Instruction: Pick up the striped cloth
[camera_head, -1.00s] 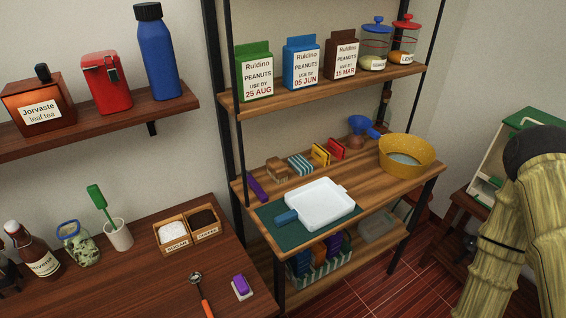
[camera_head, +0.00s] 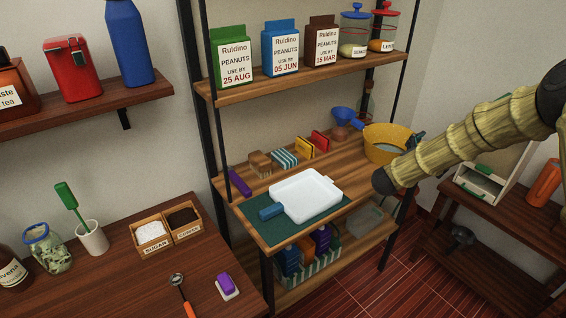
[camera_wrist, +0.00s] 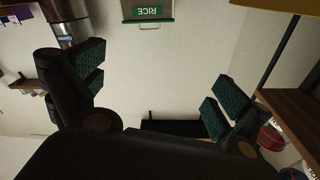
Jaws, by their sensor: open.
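The striped cloth (camera_head: 284,159), teal and white, stands folded on the middle wooden shelf, between a brown block and a yellow piece. I do not make it out in the wrist view. My gripper (camera_wrist: 158,88) is open, with its dark green finger pads wide apart and nothing between them. In the head view only a small dark part of my gripper shows beside the yellow bowl, behind my arm. It is to the right of the cloth and well apart from it.
A white tray (camera_head: 305,197) lies on a green mat in front of the cloth. Peanut cartons (camera_head: 281,50) stand on the shelf above. A black post (camera_head: 198,110) rises at the left.

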